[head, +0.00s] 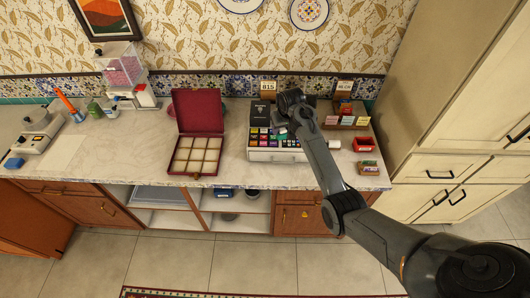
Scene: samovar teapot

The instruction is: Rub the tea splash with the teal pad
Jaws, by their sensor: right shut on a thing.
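My right gripper (280,120) is over the back of a white-fronted box (275,156) of small coloured items, right of the counter's middle. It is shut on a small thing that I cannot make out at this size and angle. I cannot make out a tea splash on the pale counter (240,180). My left gripper is not in view.
An open dark red case (197,151) with pale compartments stands left of the box. A wooden rack (345,115) and red container (364,144) are at right. A clear dispenser (121,68) stands back left. The counter left of the case has free room.

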